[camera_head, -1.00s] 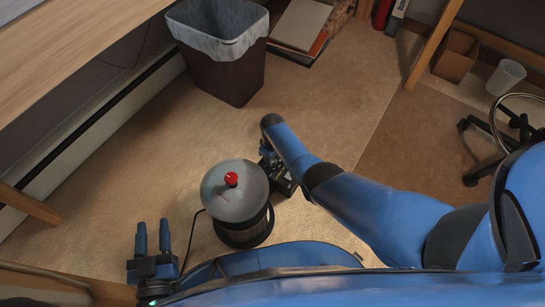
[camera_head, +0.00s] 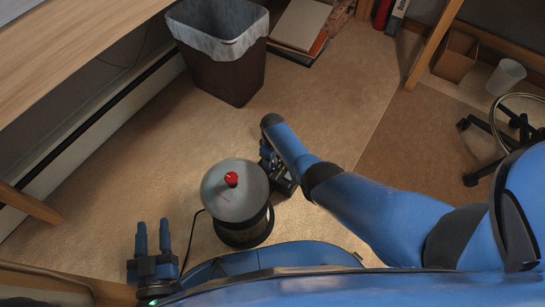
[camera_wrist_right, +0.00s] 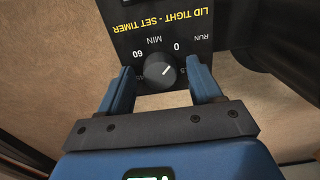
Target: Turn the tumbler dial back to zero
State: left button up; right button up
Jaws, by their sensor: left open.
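The tumbler (camera_head: 236,205) is a dark drum with a grey lid and red knob, standing on the floor in the head view. Its timer dial (camera_wrist_right: 160,72) is a dark round knob on a black panel (camera_wrist_right: 150,20), upside down in the right wrist view. The dial's pale mark points up and right, towards the area between 0 and 15. My right gripper (camera_wrist_right: 161,76) is open, its blue fingers on either side of the dial with gaps visible. In the head view my right arm partly hides the panel. My left gripper (camera_head: 153,240) is open and empty, left of the tumbler.
A lined waste bin (camera_head: 222,60) stands behind the tumbler. A desk (camera_head: 70,50) is at upper left. A wheeled chair base (camera_head: 505,135) is at right. A cord runs from the tumbler's left side. The carpet between tumbler and bin is clear.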

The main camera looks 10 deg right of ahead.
notch_tip(320, 180, up, 11)
jog(key=p, duration=0.8)
jog(key=shift+f, duration=0.15)
dwell(0.5)
